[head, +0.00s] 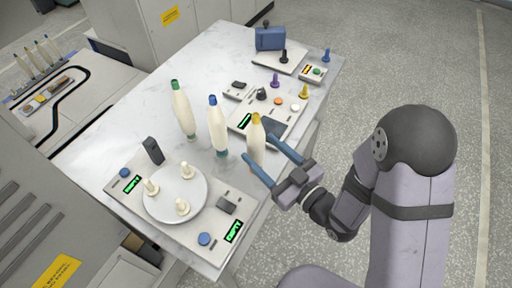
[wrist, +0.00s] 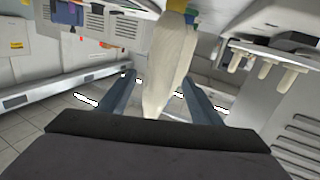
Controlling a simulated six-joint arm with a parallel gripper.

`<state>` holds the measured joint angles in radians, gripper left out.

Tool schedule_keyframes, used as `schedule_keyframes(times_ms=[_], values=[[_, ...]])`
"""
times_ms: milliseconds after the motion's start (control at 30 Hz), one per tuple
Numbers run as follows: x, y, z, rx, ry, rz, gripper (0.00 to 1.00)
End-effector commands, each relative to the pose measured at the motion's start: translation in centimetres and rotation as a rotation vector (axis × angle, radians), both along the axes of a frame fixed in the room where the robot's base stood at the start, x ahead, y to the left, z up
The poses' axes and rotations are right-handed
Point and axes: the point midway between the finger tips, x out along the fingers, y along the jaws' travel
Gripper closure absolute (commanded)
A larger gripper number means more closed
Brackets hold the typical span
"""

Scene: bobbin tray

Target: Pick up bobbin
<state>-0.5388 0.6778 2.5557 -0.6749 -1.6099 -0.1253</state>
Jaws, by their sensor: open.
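Three cream bobbins stand upright on the white table: one with a green top (head: 183,112), one with a blue top (head: 217,128) and one with a yellow top (head: 256,132). My gripper (head: 259,147) comes in from the right, open, with its two blue fingers pointing at the yellow-topped bobbin. In the wrist view a cream bobbin (wrist: 167,65) fills the middle, between the spread fingers (wrist: 158,85). I see no clear contact between fingers and bobbin. The fingers partly hide the bobbin's lower part in the head view.
A round white plate (head: 160,212) with three short cream pegs sits front left on a panel with green "EMPTY" displays (head: 233,231). A control panel with knobs and buttons (head: 290,117) lies behind the gripper. A blue box (head: 270,39) stands at the back. The table's right edge is near the gripper.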

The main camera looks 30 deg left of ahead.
Motion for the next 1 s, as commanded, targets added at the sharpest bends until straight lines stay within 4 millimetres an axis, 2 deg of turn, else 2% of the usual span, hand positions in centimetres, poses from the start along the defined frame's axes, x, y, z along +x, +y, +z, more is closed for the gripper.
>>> schedule_keyframes(times_ms=[33, 100, 367, 600, 833, 1000], values=[[-0.1, 0.1, -1.0, 0.016, 0.021, -0.012, 0.41], [-0.1, 0.0, -1.4, 0.036, 0.037, -0.030, 0.41], [0.1, 0.1, -1.5, 0.058, 0.051, -0.049, 0.41], [0.8, 1.7, -1.4, 0.056, 0.050, -0.048, 0.41], [1.0, 2.2, -1.4, 0.056, 0.051, -0.047, 0.41], [1.6, 3.9, -1.2, 0.055, 0.050, -0.045, 0.41]])
